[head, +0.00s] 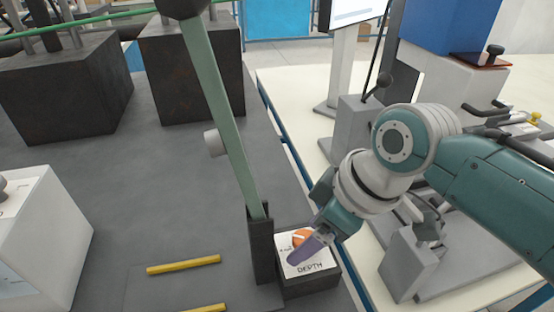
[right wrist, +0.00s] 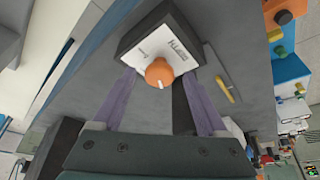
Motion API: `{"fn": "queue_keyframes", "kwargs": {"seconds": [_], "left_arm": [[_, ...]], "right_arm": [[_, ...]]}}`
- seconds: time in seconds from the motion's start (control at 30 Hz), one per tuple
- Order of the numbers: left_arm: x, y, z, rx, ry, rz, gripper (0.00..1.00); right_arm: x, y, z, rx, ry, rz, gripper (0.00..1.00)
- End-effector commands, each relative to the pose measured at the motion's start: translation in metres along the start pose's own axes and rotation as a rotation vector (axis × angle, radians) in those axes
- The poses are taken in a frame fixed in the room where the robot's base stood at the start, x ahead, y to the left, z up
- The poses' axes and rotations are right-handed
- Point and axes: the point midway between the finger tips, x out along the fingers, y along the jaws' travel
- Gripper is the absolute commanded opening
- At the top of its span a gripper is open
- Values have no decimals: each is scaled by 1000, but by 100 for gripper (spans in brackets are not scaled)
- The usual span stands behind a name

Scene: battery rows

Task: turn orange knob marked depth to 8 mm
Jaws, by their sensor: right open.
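The orange knob (head: 303,237) sits on a white panel marked DEPTH (head: 316,265), on top of a dark block (head: 312,287). My right gripper (head: 298,251) is over the panel, and a purple finger hides part of the knob in the head view. In the right wrist view, my right gripper (right wrist: 159,80) is open, with its two purple fingers on either side of the knob (right wrist: 158,71) and gaps between them and it. A short white line shows on the knob's near face. The panel's scale marks are too small to read. My left gripper is not in view.
A long grey-green bar (head: 215,100) rises from a dark upright post (head: 260,245) close beside the knob block. Yellow strips (head: 184,265) lie on the grey table to the left. A white box (head: 50,235) stands at the left and dark blocks (head: 195,75) at the back.

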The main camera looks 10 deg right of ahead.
Motion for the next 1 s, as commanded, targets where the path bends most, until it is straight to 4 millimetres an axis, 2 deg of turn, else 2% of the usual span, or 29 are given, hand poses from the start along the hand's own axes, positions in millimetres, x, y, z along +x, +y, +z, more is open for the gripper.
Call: {"fn": "queue_keyframes", "kwargs": {"seconds": [0.2,0.83,0.87,1.0], "left_arm": [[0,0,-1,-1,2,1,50],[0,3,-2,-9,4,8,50],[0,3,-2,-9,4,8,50],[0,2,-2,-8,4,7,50]], "right_arm": [[0,0,0,0,1,0,73],[0,0,0,0,0,0,3],[0,0,0,0,0,0,0],[0,0,0,1,0,0,0]]}}
